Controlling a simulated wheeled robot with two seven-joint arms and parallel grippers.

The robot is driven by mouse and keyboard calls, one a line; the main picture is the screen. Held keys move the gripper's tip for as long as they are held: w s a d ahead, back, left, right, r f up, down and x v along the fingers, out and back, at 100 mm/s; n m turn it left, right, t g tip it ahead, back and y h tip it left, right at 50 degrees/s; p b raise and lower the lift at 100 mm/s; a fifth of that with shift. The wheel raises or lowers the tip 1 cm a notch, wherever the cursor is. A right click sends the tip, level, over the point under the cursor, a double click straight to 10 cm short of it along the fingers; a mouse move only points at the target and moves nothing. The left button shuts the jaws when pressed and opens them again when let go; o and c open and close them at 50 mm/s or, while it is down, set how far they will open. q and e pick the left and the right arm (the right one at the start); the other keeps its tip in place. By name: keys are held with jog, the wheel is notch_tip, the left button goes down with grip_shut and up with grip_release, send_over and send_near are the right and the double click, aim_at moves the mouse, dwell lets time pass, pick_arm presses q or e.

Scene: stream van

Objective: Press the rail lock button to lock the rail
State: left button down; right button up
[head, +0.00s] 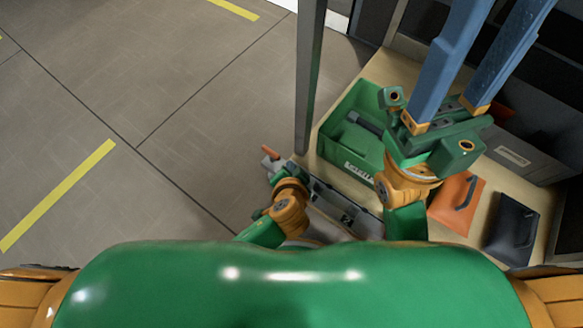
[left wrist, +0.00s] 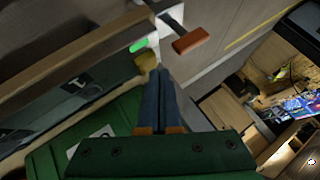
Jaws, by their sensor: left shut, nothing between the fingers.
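My left gripper (left wrist: 160,72) is shut and empty. Its blue fingers lie together in the left wrist view, their tips beside a small dull-yellow block (left wrist: 147,61) at the end of the pale rail (left wrist: 75,55). A small bright green piece (left wrist: 138,45) is just beyond. I cannot tell which is the rail lock button, or whether the tips touch either. An orange-red grip on a grey bracket (left wrist: 190,40) is beyond the tips, and shows in the head view (head: 270,151). My right gripper (head: 480,55) is raised at the upper right with its fingers apart, tips cut off.
A green crate (head: 335,118) stands on the wooden bench (head: 375,68). An orange case (head: 450,203) and a dark case (head: 512,225) lie to its right, by a grey box (head: 512,150). A grey post (head: 310,75) rises left of the crate. Floor at left is clear.

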pick_arm(q)
jog(key=shift+f+b, duration=0.3)
jog(key=shift+f, duration=0.25)
dwell(0.5)
jog(key=shift+r, duration=0.15)
notch_tip(320, 180, up, 2)
jog(key=p, duration=0.2)
jog(key=shift+p, duration=0.35)
